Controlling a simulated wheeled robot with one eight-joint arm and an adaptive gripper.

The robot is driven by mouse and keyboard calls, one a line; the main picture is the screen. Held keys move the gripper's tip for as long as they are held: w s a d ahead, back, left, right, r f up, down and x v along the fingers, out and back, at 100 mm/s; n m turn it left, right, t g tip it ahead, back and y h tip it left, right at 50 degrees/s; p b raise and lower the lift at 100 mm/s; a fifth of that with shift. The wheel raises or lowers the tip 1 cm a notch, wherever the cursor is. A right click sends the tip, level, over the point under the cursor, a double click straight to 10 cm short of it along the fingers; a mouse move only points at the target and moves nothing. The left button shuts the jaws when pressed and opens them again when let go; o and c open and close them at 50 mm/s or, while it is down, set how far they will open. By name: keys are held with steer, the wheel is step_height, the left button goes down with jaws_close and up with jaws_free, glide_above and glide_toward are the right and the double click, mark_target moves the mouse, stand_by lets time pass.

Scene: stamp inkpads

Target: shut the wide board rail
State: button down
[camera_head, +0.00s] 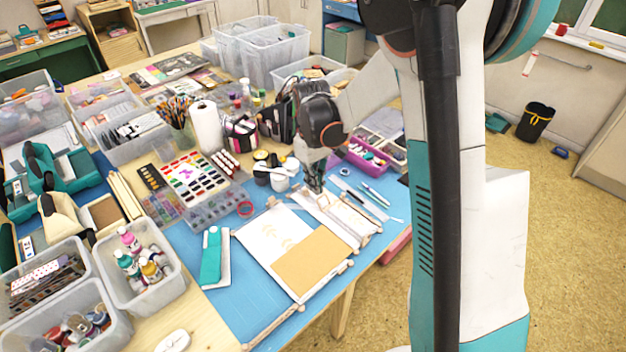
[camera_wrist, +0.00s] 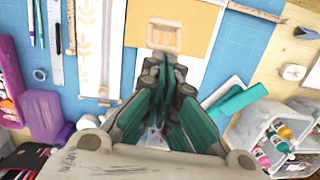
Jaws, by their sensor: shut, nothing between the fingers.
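The wide board (camera_head: 263,238) lies on the blue mat, with a white sheet and a tan panel on it. It also shows in the wrist view (camera_wrist: 187,65). A pale wooden rail (camera_head: 273,327) sticks out from the board's near corner over the mat, clear of the board face. My gripper (camera_head: 315,188) is shut and empty, near the far ends of the wide board and the narrow board (camera_head: 325,215). In the wrist view my closed fingers (camera_wrist: 160,68) point at the wide board. A small wooden frame (camera_wrist: 165,37) shows beyond them; I cannot tell what it belongs to.
A turquoise stapler (camera_head: 211,258) lies left of the wide board. A ruler and pens (camera_head: 374,197) lie to the right. Blue mat is bare near the front.

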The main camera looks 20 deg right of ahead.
steer(key=s+d+f+t+b, duration=0.1)
steer(key=s+f+b, duration=0.3)
steer(key=f, duration=0.3)
steer(key=s+d+f+t+b, duration=0.1)
steer(key=s+d+f+b, duration=0.1)
steer(key=s+f+b, duration=0.2)
steer(key=s+d+f+t+y+b, duration=0.1)
steer(key=s+f+b, duration=0.3)
steer(key=f+b, duration=0.5)
steer(key=shift+s+d+f, duration=0.1)
steer(key=shift+d+f, duration=0.4)
steer(key=shift+d, duration=0.05)
steer(key=shift+r, duration=0.1)
